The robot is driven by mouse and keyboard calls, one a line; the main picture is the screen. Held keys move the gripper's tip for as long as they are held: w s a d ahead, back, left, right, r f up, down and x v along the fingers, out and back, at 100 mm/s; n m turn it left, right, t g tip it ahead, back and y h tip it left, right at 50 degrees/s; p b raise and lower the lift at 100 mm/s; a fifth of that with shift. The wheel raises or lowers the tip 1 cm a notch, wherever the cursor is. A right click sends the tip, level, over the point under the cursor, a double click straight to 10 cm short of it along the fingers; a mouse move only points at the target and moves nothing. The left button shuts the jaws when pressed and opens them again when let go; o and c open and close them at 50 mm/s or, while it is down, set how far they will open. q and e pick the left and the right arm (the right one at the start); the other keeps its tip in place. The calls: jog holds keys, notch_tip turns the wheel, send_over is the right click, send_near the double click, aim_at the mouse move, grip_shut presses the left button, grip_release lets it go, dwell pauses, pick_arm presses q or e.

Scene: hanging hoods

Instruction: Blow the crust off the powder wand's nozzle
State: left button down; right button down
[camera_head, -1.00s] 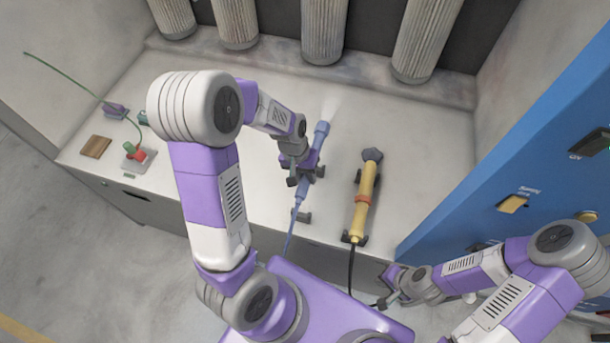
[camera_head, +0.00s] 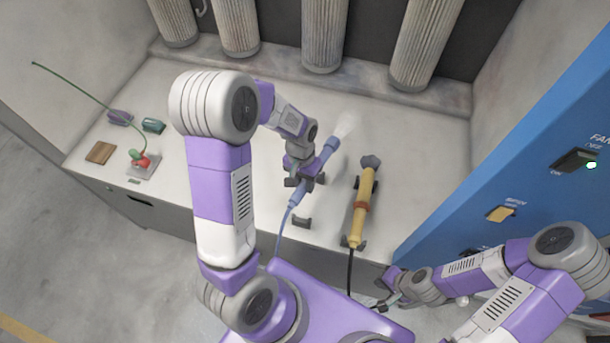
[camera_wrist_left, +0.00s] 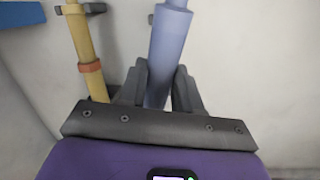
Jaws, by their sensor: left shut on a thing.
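My left gripper (camera_head: 305,183) is shut on a blue wand-like tool (camera_head: 327,153), held above the bench and tilted up to the right. A pale plume (camera_head: 346,124) comes from its far end. The blue tool also shows between the fingers in the left wrist view (camera_wrist_left: 168,45). A yellow wand (camera_head: 362,200) with a dark grey lump (camera_head: 371,161) on its far end lies in holders to the right, apart from the blue tool. The plume points past the lump, to its left. My right gripper (camera_head: 380,304) is low at the right; its jaws are too small to read.
An empty dark holder (camera_head: 302,222) sits on the bench near the blue hose. Pleated filters (camera_head: 325,35) hang behind. A blue control panel (camera_head: 540,160) with switches stands right. A red-and-green control (camera_head: 140,160) and small blocks lie left.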

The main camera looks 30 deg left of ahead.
pick_arm(q)
jog(key=m+g+y+p, duration=0.1)
jog(key=s+m+g+y, duration=0.1)
jog(key=m, duration=0.1)
jog(key=shift+a+p, duration=0.2)
jog(key=shift+p, duration=0.15)
jog(key=shift+a+m+g+y+p, duration=0.2)
jog(key=shift+m+y, duration=0.1)
jog(key=shift+m, duration=0.25)
jog(key=shift+a+m+g+y+p, duration=0.2)
jog(key=shift+m+y, duration=0.1)
jog(key=shift+m, duration=0.25)
jog(key=shift+f, duration=0.1)
jog(key=w, duration=0.1)
jog(key=w+d+f+b, duration=0.1)
jog(key=w, duration=0.1)
jog(key=shift+d+f, duration=0.25)
jog(key=shift+f, duration=0.1)
jog(key=shift+w+d+f+b, duration=0.15)
jog(key=shift+w+d+b, duration=0.1)
jog(key=shift+w, duration=0.2)
jog(key=shift+w+d+f+b, duration=0.15)
jog(key=shift+w+d, duration=0.05)
jog(key=shift+w, duration=0.2)
pick_arm(e)
jog(key=shift+r, duration=0.7)
